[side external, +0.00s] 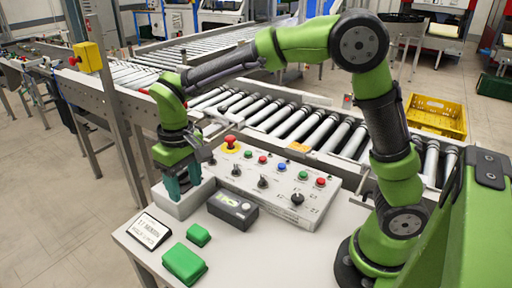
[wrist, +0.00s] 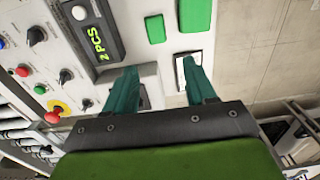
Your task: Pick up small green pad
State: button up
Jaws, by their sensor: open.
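The small green pad (side external: 198,235) lies flat on the pale table, behind the larger green pad (side external: 184,264). In the wrist view, the small pad (wrist: 155,28) is near the top centre, with the larger pad (wrist: 195,14) to its right. My gripper (side external: 181,192) points down at the back left of the table, over a grey block (side external: 182,206), away from both pads. In the wrist view, its two teal fingers (wrist: 161,66) are spread, with nothing between them. I cannot tell whether the fingers touch the grey block.
A dark counter box (side external: 233,210) stands right of the small pad. A control panel (side external: 265,184) with knobs and buttons is behind it. Roller conveyors (side external: 330,133) run behind.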

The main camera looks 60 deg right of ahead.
jog(key=r, duration=0.1)
send_over(197, 231)
jog(key=f, duration=1.1)
jog(key=shift+w+a+f, duration=0.1)
jog(key=shift+w+f, duration=0.15)
jog(key=shift+w, duration=0.15)
jog(key=f, duration=0.4)
jog(key=shift+s+d+f, duration=0.1)
jog(key=shift+s+d, duration=0.1)
jog(key=shift+s, duration=0.2)
jog(key=shift+f, duration=0.5)
jog(key=c, duration=0.9)
jog(key=shift+r, duration=0.1)
